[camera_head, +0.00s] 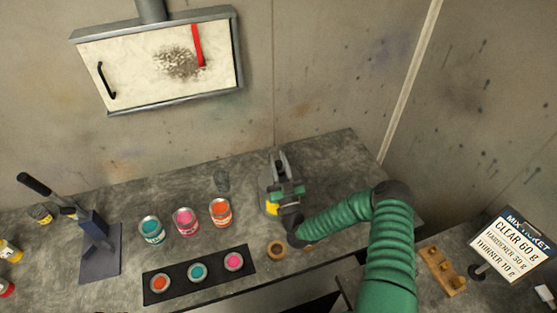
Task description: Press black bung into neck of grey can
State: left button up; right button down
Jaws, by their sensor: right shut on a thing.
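My right gripper (286,189), on the green arm, is at the can's upper front. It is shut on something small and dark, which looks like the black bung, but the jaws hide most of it. The can's neck is also too covered to tell whether the bung sits in it or above it. My left gripper is not in view.
Turquoise (151,230), pink (185,220) and orange (220,211) paint tins stand left of the can. A black strip (180,283) with lids lies in front. A lever press (93,230) stands left, a wooden block (440,270) right. A small grey cup (222,180) is behind.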

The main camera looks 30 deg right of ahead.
jog(key=shift+f, duration=0.3)
jog(key=shift+d+f+b, duration=0.1)
jog(key=shift+f+b, duration=0.15)
jog(key=shift+b, duration=0.15)
jog(key=shift+r, duration=0.1)
jog(key=shift+r+p, duration=0.25)
jog(key=shift+p, duration=0.1)
jog(key=shift+d, duration=0.25)
dwell(0.9)
jog(key=shift+f+b, duration=1.05)
jog(key=shift+b, duration=0.15)
